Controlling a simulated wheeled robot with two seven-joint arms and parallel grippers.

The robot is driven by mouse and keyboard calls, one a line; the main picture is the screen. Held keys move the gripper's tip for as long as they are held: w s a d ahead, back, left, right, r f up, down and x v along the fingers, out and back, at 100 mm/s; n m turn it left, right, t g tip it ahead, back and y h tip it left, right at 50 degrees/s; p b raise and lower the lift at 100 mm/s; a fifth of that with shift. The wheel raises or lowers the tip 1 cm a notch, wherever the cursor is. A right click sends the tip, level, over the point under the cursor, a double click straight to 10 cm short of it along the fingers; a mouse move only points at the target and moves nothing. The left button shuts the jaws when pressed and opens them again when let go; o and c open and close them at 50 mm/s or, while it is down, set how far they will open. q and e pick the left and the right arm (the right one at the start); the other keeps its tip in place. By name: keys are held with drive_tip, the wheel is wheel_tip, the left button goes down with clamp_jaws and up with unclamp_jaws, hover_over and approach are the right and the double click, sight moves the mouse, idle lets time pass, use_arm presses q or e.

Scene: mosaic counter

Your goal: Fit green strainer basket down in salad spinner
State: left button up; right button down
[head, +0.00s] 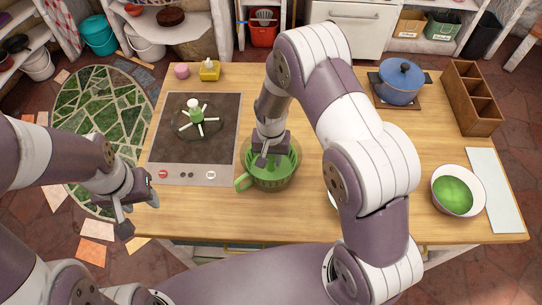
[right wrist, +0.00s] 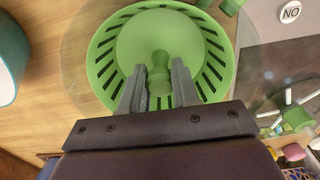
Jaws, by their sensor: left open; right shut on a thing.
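The green strainer basket (head: 284,166), round with dark slots, is within the outline of the clear salad spinner bowl (head: 262,187) at the middle of the counter. In the right wrist view the basket (right wrist: 130,45) looks roughly level, with the clear bowl rim (right wrist: 76,48) around it. I cannot tell whether it rests on the bowl's bottom. My right gripper (head: 265,160) is above the basket, its fingers (right wrist: 158,85) shut on the green knob at the basket's centre. My left gripper (head: 132,212) is open and empty, off the counter's left edge.
A clear lid with white spokes and a green knob (head: 196,117) lies on the dark cooktop (head: 220,150) to the left. Counter around the spinner's front is clear.

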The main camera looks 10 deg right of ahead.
sight(271, 156)
drive_tip(key=shift+f+b, duration=0.3)
drive_tip(key=shift+f, duration=0.15)
drive_tip(key=c, duration=0.8)
unclamp_jaws()
drive_tip(key=shift+o, duration=0.2)
wheel_tip(271, 156, up, 13)
drive_tip(key=b, duration=0.2)
drive_tip(key=shift+f+b, duration=0.15)
drive_tip(key=shift+b, duration=0.2)
drive_tip(key=shift+w, duration=0.1)
